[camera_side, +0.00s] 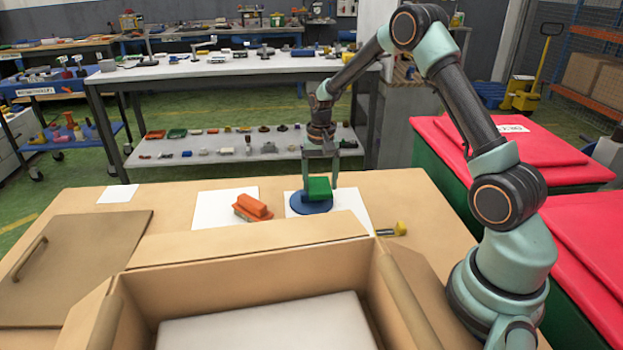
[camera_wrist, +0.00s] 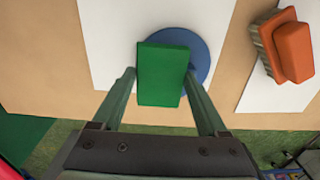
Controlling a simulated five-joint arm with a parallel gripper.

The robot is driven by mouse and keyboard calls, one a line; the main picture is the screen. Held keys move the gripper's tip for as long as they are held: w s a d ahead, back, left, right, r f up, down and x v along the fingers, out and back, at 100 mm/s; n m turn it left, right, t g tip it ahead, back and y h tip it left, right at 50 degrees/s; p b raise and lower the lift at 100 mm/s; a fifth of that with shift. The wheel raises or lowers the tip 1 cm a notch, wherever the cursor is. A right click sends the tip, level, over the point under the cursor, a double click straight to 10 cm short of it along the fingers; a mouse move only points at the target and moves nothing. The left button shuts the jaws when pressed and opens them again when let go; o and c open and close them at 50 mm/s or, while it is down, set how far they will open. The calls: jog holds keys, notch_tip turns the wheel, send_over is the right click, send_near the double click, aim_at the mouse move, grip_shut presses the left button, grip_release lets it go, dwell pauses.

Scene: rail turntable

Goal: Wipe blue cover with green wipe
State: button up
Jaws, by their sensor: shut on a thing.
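The blue cover (camera_side: 311,205) is a round flat disc lying on a white sheet near the far edge of the table; it also shows in the wrist view (camera_wrist: 200,52). The green wipe (camera_side: 319,188) is a small green block on the blue cover, and in the wrist view (camera_wrist: 163,75) it hides the cover's left and middle part. My gripper (camera_side: 320,182) points down at the cover, with a finger on each side of the wipe. My gripper (camera_wrist: 162,85) is shut on the green wipe. Whether the wipe presses on the cover is hard to tell.
An orange brush (camera_side: 252,207) lies on another white sheet (camera_side: 222,203) to the left. A yellow-ended tool (camera_side: 393,230) lies to the right. An open cardboard box (camera_side: 245,250) fills the front. A brown board with a handle (camera_side: 75,265) lies at the left.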

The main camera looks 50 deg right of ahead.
aim_at(302, 193)
jog(key=shift+w+a+f, duration=0.1)
jog(key=shift+w+a, duration=1.55)
jog(key=shift+s+d+f, duration=0.1)
jog(key=shift+s+d, duration=1.65)
jog(key=shift+s, duration=0.05)
jog(key=shift+w+a, duration=1.75)
jog(key=shift+a, duration=0.05)
notch_tip(302, 193, up, 8)
jog(key=s+a+r+n, duration=0.3)
jog(key=s+a+n, duration=0.1)
jog(key=s+a, duration=0.2)
jog(key=s+a+r+n, duration=0.3)
jog(key=s+a+n, duration=0.2)
jog(key=s, duration=0.3)
jog(key=shift+s+a+r, duration=0.15)
jog(key=shift+s+a, duration=0.25)
jog(key=shift+a, duration=0.15)
